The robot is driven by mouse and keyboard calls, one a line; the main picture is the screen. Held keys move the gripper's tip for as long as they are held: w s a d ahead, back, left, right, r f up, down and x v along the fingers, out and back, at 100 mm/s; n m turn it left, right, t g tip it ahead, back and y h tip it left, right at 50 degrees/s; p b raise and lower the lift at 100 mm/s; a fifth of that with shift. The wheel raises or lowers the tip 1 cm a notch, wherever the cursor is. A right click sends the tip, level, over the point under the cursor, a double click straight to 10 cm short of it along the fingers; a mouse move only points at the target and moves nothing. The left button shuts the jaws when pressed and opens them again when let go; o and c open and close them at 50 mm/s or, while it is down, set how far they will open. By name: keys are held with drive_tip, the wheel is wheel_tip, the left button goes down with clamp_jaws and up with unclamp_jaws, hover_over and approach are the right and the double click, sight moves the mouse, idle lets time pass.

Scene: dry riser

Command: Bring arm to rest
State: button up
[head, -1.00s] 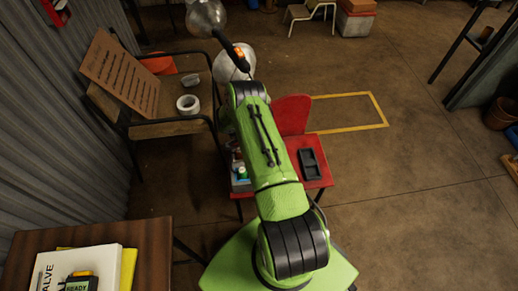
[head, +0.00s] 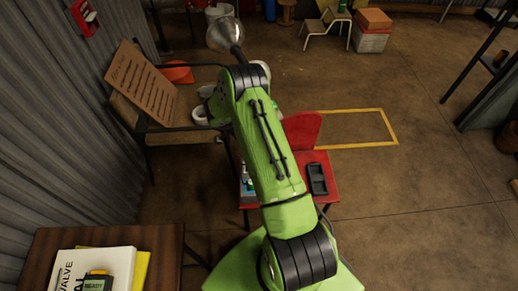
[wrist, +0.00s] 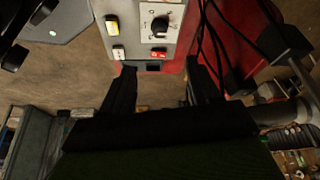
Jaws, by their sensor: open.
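My green arm with black joints reaches up and away through the middle of the head view. Its far end is hidden behind its own link there, so my gripper does not show in that view. In the wrist view my gripper (wrist: 160,67) is open, with its two dark fingers apart and nothing seen held between them. Beyond the fingertips is a pale control panel (wrist: 143,30) with a black rotary knob and small yellow and red switches. I cannot tell whether the fingers touch it.
A red table (head: 318,200) with a black tray (head: 317,179) stands beside my arm. A chair (head: 185,136) holding a brown board (head: 140,83) is at left. A wooden table (head: 165,262) with a manual (head: 100,265) is at lower left. Floor at right is mostly clear.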

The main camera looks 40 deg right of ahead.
idle(0.4)
drive_tip(key=s+a+r+n+t+y+p, duration=0.15)
drive_tip(key=a+r+n, duration=0.25)
drive_tip(key=r, duration=1.1)
drive_tip(key=a+r+n+t+p, duration=0.2)
drive_tip(key=a+r+n+p, duration=0.15)
drive_tip(key=r, duration=1.05)
drive_tip(key=s+a+r+n+t+y+p, duration=0.1)
drive_tip(key=s+a+r+n+p, duration=0.1)
drive_tip(key=s+a+r+n, duration=0.4)
drive_tip(key=s+a+r+n+t+y+p, duration=0.2)
drive_tip(key=s+a+r+n, duration=0.4)
drive_tip(key=s+r, duration=0.5)
drive_tip(key=s+n+p, duration=0.1)
drive_tip(key=s+n, duration=0.1)
drive_tip(key=s, duration=0.2)
drive_tip(key=shift+a, duration=0.3)
drive_tip(key=shift+d+t, duration=0.1)
drive_tip(key=shift+t, duration=0.15)
